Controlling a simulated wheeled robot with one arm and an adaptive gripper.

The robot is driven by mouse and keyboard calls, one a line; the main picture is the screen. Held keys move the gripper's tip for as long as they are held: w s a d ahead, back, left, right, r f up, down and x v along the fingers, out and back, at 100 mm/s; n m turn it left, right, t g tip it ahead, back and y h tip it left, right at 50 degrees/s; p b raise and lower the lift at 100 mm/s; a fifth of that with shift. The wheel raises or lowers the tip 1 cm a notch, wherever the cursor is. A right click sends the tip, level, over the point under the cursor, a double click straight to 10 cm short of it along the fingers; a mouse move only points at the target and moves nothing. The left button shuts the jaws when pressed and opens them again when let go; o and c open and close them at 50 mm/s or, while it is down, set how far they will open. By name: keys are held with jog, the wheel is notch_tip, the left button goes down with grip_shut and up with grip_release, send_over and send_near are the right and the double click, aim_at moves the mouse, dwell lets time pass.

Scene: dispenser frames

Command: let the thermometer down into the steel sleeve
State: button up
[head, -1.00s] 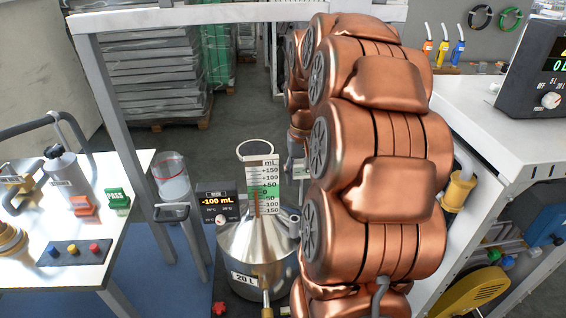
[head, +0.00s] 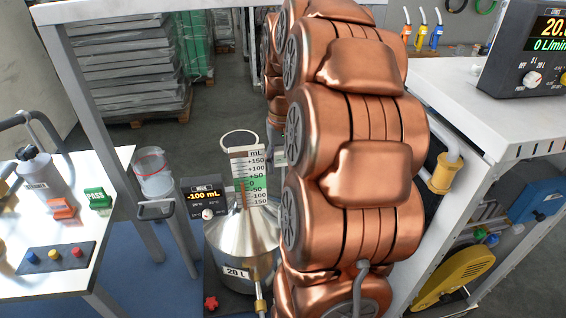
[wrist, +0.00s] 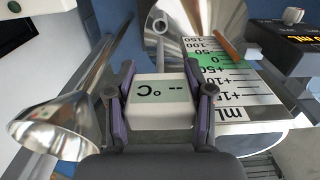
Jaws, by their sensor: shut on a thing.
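My gripper (wrist: 160,84) is shut on the thermometer (wrist: 160,108), a pale block with "-- °C" on its display, upside down in the wrist view. The can (head: 233,232) shows in the head view, where my copper arm hides the gripper, thermometer and sleeve.
The mL scale plate (head: 257,178) stands close beside the gripper at the can's neck. A "-100 mL" display (head: 203,196) is left of it. A shiny steel funnel-like piece (wrist: 60,128) lies left in the wrist view. A white bench (head: 470,105) stands right of my arm.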

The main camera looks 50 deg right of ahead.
aim_at(284, 179)
jog(key=shift+f+b, duration=1.3)
jog(key=shift+f, duration=1.45)
jog(key=shift+b, duration=0.65)
notch_tip(284, 179, down, 8)
jog(key=b, duration=0.4)
dwell(3.5)
jog(key=o, duration=1.3)
